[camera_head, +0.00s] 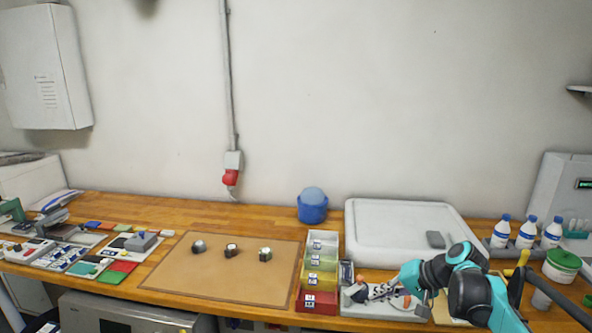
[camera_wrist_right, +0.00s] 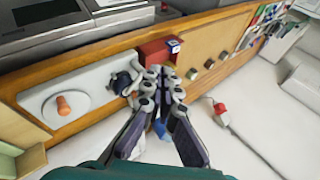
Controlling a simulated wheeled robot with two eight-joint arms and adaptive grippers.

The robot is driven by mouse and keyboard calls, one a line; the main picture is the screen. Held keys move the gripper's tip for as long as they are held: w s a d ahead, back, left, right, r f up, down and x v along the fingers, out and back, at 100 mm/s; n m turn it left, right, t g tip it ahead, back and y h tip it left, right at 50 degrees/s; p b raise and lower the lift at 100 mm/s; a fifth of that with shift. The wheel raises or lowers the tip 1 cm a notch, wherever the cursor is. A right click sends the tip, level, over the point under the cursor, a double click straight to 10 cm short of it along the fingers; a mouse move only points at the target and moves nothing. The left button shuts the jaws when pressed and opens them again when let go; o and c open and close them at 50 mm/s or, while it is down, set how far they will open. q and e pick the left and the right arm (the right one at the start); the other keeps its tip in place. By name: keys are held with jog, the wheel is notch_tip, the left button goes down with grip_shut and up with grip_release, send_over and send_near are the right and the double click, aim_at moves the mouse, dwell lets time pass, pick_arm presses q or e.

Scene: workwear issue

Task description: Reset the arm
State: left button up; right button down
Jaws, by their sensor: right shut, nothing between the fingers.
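My right arm (camera_head: 470,290), teal and black, comes in from the lower right in the head view. Its gripper (camera_head: 360,292) points left, over a white tray (camera_head: 385,308) just right of a row of coloured bins. In the wrist view the two fingers of the gripper (camera_wrist_right: 160,74) lie close together at the tips, with nothing held between them. A red bin (camera_wrist_right: 157,52) shows beyond the fingertips there. Whether the gripper touches the tray is hard to tell. My left gripper is not in view.
A brown mat (camera_head: 215,285) holds three small items. The bins (camera_head: 319,280) stand at its right edge. A large white lidded box (camera_head: 400,225), a blue container (camera_head: 312,210) and bottles (camera_head: 527,233) stand behind. Flat coloured items (camera_head: 120,267) crowd the left. Space above the bench is open.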

jog(key=s+a+f+n+h, duration=0.1)
jog(key=s+f+h, duration=0.1)
jog(key=s, duration=0.6)
jog(key=s+a+f+n+t+h, duration=0.1)
jog(key=s+f+n+h, duration=0.1)
jog(key=s, duration=0.6)
jog(key=s+a+f+n+t+h, duration=0.1)
jog(key=s+f, duration=0.3)
jog(key=s, duration=0.5)
jog(key=shift+a+n+h, duration=0.3)
jog(key=shift+a+h, duration=0.05)
jog(key=shift+h, duration=0.55)
